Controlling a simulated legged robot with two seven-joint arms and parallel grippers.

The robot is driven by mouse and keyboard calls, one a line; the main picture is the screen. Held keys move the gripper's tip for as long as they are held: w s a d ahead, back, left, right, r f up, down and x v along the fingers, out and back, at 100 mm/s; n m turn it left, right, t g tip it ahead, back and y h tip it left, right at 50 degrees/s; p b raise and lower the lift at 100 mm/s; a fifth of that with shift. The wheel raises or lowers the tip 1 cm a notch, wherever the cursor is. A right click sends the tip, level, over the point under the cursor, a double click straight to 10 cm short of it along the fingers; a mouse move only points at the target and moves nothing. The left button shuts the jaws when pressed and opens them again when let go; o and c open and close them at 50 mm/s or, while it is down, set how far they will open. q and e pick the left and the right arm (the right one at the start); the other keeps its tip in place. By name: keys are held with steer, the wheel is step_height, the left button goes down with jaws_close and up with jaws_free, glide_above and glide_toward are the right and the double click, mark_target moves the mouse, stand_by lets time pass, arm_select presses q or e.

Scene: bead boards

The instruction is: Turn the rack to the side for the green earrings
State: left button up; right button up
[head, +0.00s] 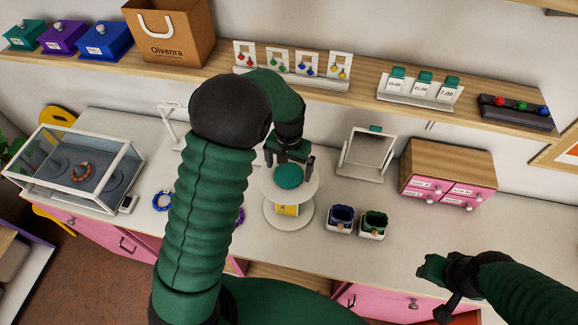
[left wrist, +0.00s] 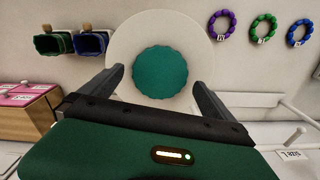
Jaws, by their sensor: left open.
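The round rack (head: 273,204) stands on the white counter, with a white disc on top and a white round base. A teal scalloped knob (head: 289,176) sits at the middle of the disc. A yellow panel (head: 287,210) shows on the rack's near side; its other sides are hidden. My left gripper (head: 289,162) is open above the disc. In the left wrist view its fingers lie to either side of the knob (left wrist: 160,72); I cannot tell whether they touch it. My right gripper (head: 440,285) is at the lower right, away from the rack, its jaws unclear.
Cards with red, green, blue and yellow earrings (head: 278,65) stand on the shelf. Blue and green pots (head: 341,220) stand right of the rack, near a mirror (head: 366,154) and a pink drawer box (head: 448,175). A glass case (head: 75,168) and bracelets (head: 163,201) are left.

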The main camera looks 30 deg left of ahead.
arm_select(q)
step_height(320, 180, down, 2)
steer(key=shift+w+f, duration=0.1)
steer(key=c, duration=2)
steer(key=shift+c, duration=0.2)
